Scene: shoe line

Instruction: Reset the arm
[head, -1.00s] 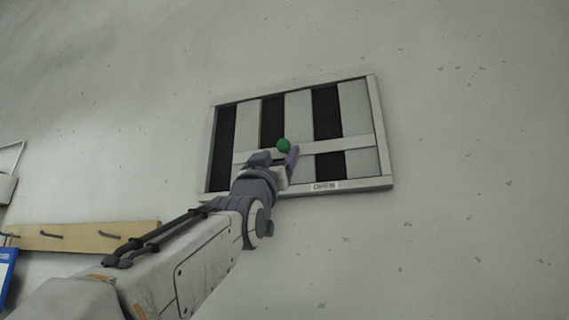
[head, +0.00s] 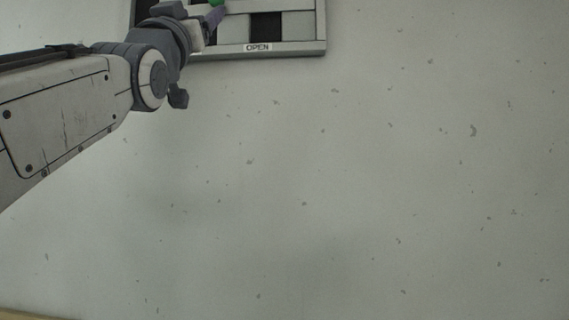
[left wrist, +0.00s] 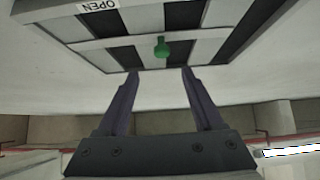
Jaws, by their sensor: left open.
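My left gripper (left wrist: 160,88) is open in the left wrist view, its two purple fingers apart with nothing between them. Just beyond the fingertips is a green knob (left wrist: 161,47) on the sliding bar of a wall vent panel (left wrist: 98,43) with dark and pale stripes. In the head view, my left arm comes in from the left, and the gripper (head: 212,22) is at the top beside the knob (head: 217,3), which is cut by the edge. The panel frame (head: 290,48) carries an OPEN label (head: 257,47). My right gripper is not in view.
The pale speckled wall (head: 350,180) fills most of the head view and is clear below and right of the panel. A strip of tan board (head: 25,314) shows at the bottom left.

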